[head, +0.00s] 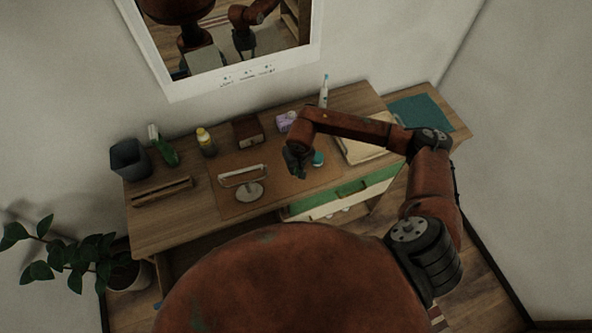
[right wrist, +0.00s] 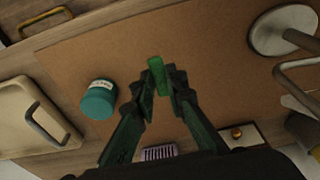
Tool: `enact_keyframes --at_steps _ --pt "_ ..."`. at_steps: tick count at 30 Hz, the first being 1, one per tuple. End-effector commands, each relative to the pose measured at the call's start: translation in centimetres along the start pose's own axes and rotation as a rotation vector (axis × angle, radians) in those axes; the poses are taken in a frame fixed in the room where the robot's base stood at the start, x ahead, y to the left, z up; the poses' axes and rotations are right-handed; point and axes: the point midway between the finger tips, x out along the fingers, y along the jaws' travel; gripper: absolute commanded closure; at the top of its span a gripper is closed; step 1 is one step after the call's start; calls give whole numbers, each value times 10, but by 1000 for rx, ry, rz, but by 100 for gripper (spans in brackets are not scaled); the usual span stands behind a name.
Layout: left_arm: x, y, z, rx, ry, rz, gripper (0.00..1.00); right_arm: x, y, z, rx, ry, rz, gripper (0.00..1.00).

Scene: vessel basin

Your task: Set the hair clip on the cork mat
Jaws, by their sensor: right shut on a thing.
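My right gripper (head: 297,163) is over the right part of the brown cork mat (head: 225,193) in the head view. In the right wrist view my right gripper (right wrist: 161,84) is shut on a small green block-like piece, which I take for the hair clip (right wrist: 156,70). The clip sticks out past the fingertips, with the mat (right wrist: 190,45) behind it; its height above the mat is hard to tell. In the head view the clip cannot be made out at the dark gripper. My left gripper is not in view.
A teal jar (right wrist: 99,99) stands left of the gripper in the wrist view. A round-based metal stand (head: 248,191) is on the mat's left part. A purple brush-like thing (head: 286,121), a brown box (head: 247,131) and bottles (head: 206,142) line the back. A pale tray (head: 365,148) is right.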

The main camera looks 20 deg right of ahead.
Motion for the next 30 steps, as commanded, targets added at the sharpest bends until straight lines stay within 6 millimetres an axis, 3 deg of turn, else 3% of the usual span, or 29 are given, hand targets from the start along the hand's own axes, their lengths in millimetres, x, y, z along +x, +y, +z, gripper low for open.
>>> enact_keyframes --at_steps 12,24,25,30 --pt "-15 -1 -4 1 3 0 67 39 2 -2 0 0 -1 96" --pt "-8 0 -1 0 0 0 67 44 3 -1 -1 2 1 96" --pt "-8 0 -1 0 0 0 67 44 3 -1 -1 1 1 87" --pt "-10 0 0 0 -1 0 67 43 3 -1 -1 1 0 75"
